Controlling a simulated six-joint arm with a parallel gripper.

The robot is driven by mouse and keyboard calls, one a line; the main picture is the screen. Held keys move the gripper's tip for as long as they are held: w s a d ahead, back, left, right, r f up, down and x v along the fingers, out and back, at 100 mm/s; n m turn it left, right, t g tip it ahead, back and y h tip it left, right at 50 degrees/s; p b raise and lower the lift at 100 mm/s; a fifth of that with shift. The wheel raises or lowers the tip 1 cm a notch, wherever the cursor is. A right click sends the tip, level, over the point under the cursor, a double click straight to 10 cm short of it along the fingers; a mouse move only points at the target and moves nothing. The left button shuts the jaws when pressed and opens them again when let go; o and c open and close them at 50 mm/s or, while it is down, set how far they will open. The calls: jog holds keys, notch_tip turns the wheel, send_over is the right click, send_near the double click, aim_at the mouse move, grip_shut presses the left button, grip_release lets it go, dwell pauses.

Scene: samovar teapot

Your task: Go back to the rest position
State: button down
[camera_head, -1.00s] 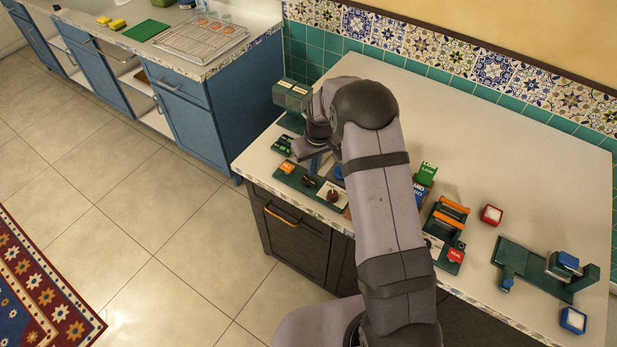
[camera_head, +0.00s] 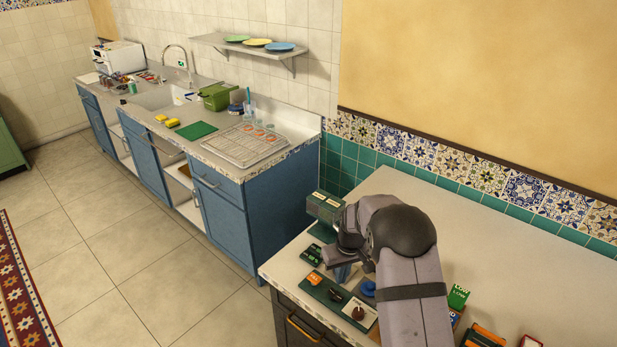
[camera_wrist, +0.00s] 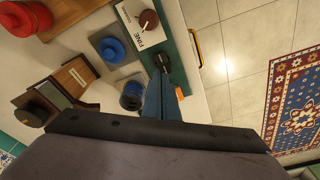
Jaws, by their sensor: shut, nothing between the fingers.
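My gripper (camera_head: 343,272) is over the left end of the pale counter (camera_head: 500,240), above a dark green board (camera_head: 326,292). In the wrist view its blue fingers (camera_wrist: 163,98) are together with nothing between them. They point toward the green board with a black knob (camera_wrist: 163,61) and a white card with a brown knob (camera_wrist: 148,20). From these views I cannot tell how high the fingertips are above the board. My forearm hides part of the counter behind it.
A green box-like device (camera_head: 325,207) stands close behind my gripper. An orange-labelled piece (camera_head: 314,278) and a blue round piece (camera_head: 368,289) are near it. A green box (camera_head: 458,296) stands right of my arm. The back of the counter is clear.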

jog(key=s+f+m+g, duration=0.3)
jog(key=s+g, duration=0.2)
jog(key=s, duration=1.6)
jog(key=s+r, duration=0.9)
jog(key=s, duration=0.3)
jog(key=shift+w+r+t, duration=0.45)
jog(key=shift+r+t, duration=0.1)
jog(key=shift+r, duration=0.3)
jog(key=shift+w+r+t, duration=0.5)
jog(key=shift+r, duration=0.4)
jog(key=shift+w+r+t, duration=0.45)
jog(key=shift+r+t, duration=0.1)
jog(key=shift+r, duration=0.3)
